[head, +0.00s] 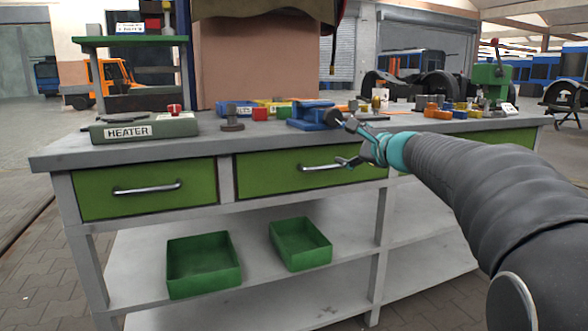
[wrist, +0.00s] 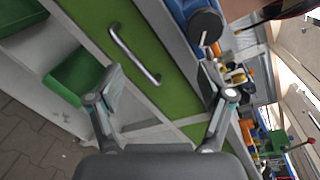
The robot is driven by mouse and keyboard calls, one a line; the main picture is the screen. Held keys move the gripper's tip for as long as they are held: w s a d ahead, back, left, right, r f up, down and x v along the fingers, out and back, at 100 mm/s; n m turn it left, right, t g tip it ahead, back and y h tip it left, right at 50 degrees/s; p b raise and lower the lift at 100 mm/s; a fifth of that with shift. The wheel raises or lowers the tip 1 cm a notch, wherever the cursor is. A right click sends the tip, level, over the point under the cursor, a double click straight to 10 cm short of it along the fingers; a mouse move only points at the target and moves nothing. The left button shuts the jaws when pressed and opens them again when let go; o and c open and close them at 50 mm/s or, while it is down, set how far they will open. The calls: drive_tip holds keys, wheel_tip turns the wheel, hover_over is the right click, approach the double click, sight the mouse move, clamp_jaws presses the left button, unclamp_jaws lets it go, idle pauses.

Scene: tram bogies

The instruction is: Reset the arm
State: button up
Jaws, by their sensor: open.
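My gripper (head: 347,143) is at the end of my arm, which reaches in from the right in the head view. It is in front of the workbench (head: 90,150), near the bench top's front edge and the middle green drawer (head: 275,172). In the wrist view my gripper (wrist: 165,90) has its two fingers spread wide apart with nothing between them. A drawer handle (wrist: 135,54) shows beyond the fingers. I cannot tell whether the fingers touch the bench.
Two green bins (head: 203,265) (head: 300,244) sit on the lower shelf. The paved floor (head: 30,260) at left is clear.

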drive_tip(key=s+a+f+n+g+h+p, duration=0.1)
drive_tip(key=s+a+f+n+g, duration=0.1)
drive_tip(key=s+f+n+g, duration=0.45)
drive_tip(key=s+a+f+n+g, duration=0.15)
drive_tip(key=s+f+n, duration=0.25)
drive_tip(key=s+f, duration=0.55)
drive_tip(key=s+f+n+h+p, duration=0.1)
drive_tip(key=s+n, duration=0.2)
drive_tip(key=s, duration=0.5)
drive_tip(key=s+f+n+g+h+p, duration=0.1)
drive_tip(key=s+f+n+h, duration=0.1)
drive_tip(key=s, duration=0.6)
drive_tip(key=s+f+n+h+p, duration=0.2)
drive_tip(key=s+n, duration=0.2)
drive_tip(key=s, duration=0.4)
drive_tip(key=shift+s+d+f+n+g, duration=0.15)
drive_tip(key=shift+s+d+n+g, duration=0.15)
drive_tip(key=shift+d+n, duration=0.1)
drive_tip(key=shift+f, duration=0.1)
